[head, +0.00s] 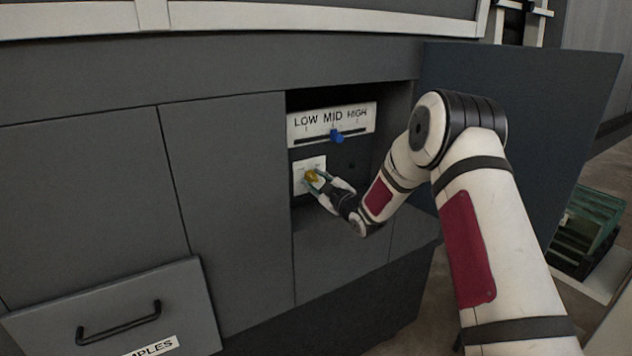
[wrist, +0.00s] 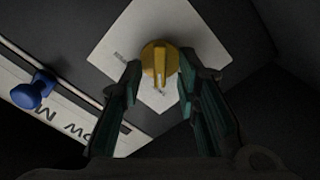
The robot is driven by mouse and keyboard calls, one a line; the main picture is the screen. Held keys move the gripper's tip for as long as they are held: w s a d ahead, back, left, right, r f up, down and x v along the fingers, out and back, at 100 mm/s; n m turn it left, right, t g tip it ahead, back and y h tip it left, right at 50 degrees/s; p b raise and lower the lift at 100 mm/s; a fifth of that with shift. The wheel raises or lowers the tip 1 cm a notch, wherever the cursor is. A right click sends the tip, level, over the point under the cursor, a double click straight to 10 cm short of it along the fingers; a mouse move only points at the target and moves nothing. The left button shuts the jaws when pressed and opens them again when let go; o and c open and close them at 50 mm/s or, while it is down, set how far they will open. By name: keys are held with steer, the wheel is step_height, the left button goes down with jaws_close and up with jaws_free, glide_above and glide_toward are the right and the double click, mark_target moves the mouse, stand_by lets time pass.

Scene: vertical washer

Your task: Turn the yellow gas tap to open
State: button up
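The yellow gas tap (head: 311,176) is a round knob on a white plate (head: 299,184) inside the open cabinet recess. In the wrist view the tap (wrist: 159,62) shows a raised grip ridge across its middle, and its white plate (wrist: 205,47) looks tilted with small lettering partly hidden. My gripper (head: 317,182) is at the tap in the head view. In the wrist view my gripper (wrist: 158,78) has its two green-padded fingers apart, one on each side of the tap's lower part. I cannot tell whether either finger touches the tap.
Above the tap is a white LOW MID HIGH panel (head: 306,132) with a blue slider knob (head: 336,136), near MID. The recess walls are close around my gripper. An open dark door (head: 530,120) stands at right. A handled drawer (head: 185,300) juts out lower left.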

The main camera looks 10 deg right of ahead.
jaws_close()
steer(key=shift+m, duration=0.3)
steer(key=m+b, duration=0.1)
steer(key=m, duration=0.2)
steer(key=shift+d+m, duration=0.15)
steer(key=shift+m, duration=0.15)
steer(key=m, duration=0.3)
steer(key=shift+m+b, duration=0.3)
steer(key=shift+b, duration=0.05)
steer(key=m, duration=0.5)
steer(key=shift+d+b, duration=0.15)
steer(key=shift+b, duration=0.2)
steer(key=m, duration=0.5)
steer(key=shift+f, duration=0.1)
